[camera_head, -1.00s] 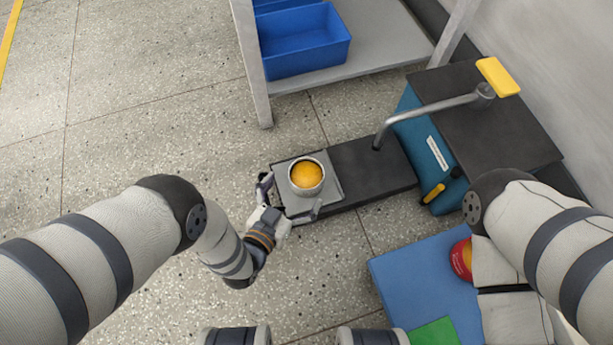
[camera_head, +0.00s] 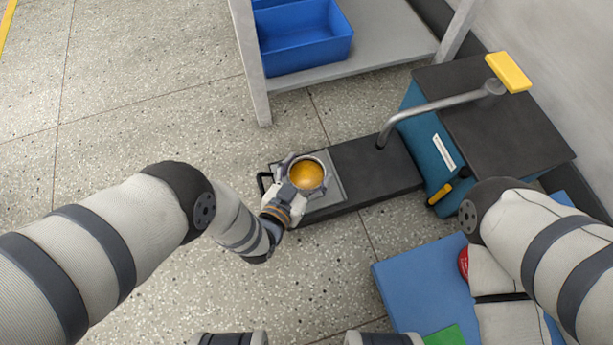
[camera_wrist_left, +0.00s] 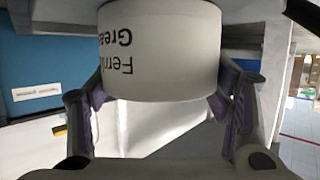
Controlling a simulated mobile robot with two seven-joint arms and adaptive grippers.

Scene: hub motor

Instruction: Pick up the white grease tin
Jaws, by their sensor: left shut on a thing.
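The white grease tin (camera_head: 306,174) is open at the top and shows orange-yellow grease inside. It stands over the grey plate at the left end of a dark bench-like platform. My left gripper (camera_head: 300,178) is shut on the tin, with a finger on each side. In the left wrist view the tin (camera_wrist_left: 160,55) fills the top middle, with upside-down lettering, between the two fingers of the gripper (camera_wrist_left: 163,95). I cannot tell whether the tin is touching the plate. My right gripper is out of view; only my right arm shows.
The dark platform (camera_head: 372,172) runs right to a teal box (camera_head: 432,150) with a grey bent bar (camera_head: 430,109) above it. A blue bin (camera_head: 305,40) sits on a shelf at the back. A blue mat (camera_head: 415,280) holds a red round thing (camera_head: 463,263), partly hidden by my right arm.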

